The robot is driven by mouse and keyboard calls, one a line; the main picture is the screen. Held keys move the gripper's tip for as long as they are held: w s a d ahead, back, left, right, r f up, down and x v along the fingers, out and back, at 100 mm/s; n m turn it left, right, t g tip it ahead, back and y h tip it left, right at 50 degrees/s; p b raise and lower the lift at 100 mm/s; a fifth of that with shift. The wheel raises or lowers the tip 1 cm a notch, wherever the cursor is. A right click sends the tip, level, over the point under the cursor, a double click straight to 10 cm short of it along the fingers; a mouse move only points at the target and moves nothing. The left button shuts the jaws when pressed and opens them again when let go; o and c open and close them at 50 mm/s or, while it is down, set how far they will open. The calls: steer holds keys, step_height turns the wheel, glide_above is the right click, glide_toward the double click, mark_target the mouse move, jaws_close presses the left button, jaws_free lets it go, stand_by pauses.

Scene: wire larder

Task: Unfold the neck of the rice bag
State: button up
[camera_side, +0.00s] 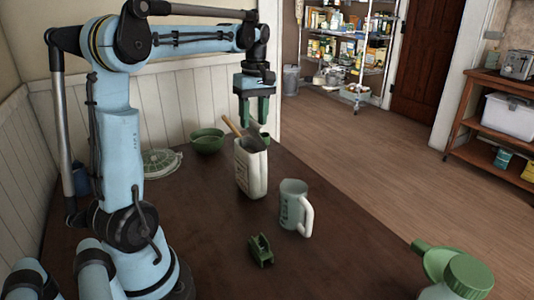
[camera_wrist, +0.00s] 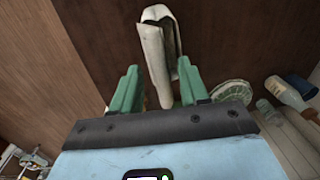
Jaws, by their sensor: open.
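The rice bag (camera_side: 251,172) is a white, upright bag with dark print, standing on the brown table in the side view. Nothing is held.
A pale jug (camera_side: 292,204) stands right of the bag, with a green clip-like object (camera_side: 260,250) in front. A green bowl (camera_side: 207,141) and a pale green lid-like disc (camera_side: 160,162) lie behind. A green-capped bottle (camera_side: 467,275) is at front right. The table's front middle is largely clear.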

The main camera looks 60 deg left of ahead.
jaws_close()
stand_by(0.3)
steer(key=shift+w, duration=0.1)
steer(key=shift+w+a+g, duration=0.1)
steer(key=shift+w+g, duration=1.45)
steer(key=shift+g, duration=0.65)
jaws_free()
steer(key=shift+r, duration=0.1)
